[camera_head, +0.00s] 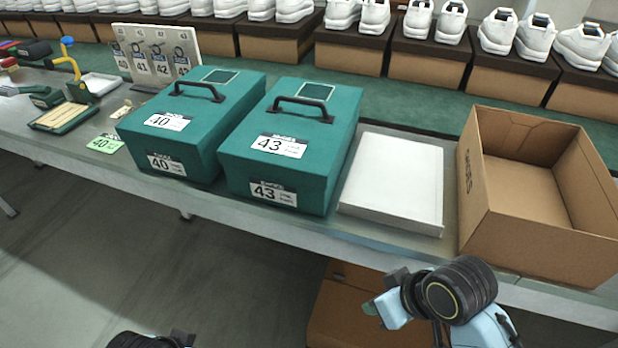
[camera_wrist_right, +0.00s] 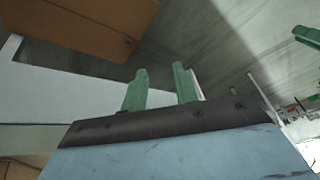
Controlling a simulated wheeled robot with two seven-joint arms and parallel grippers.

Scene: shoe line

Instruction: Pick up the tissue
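A flat white rectangular stack, which looks like the tissue (camera_head: 394,184), lies on the table between the green box marked 43 and an open cardboard box. My right gripper (camera_head: 372,308) is in front of the table edge, below and apart from the white stack. In the right wrist view its two green fingers (camera_wrist_right: 160,76) stand apart with nothing between them. My left gripper's arm (camera_head: 150,340) barely shows at the bottom edge of the head view; its fingers cannot be made out there.
Green boxes marked 40 (camera_head: 185,130) and 43 (camera_head: 300,150) stand left of the white stack. The open cardboard box (camera_head: 480,225) stands right of it and looks empty. White shoes (camera_head: 450,22) on brown boxes line the back. Another brown box (camera_head: 345,315) is below the table.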

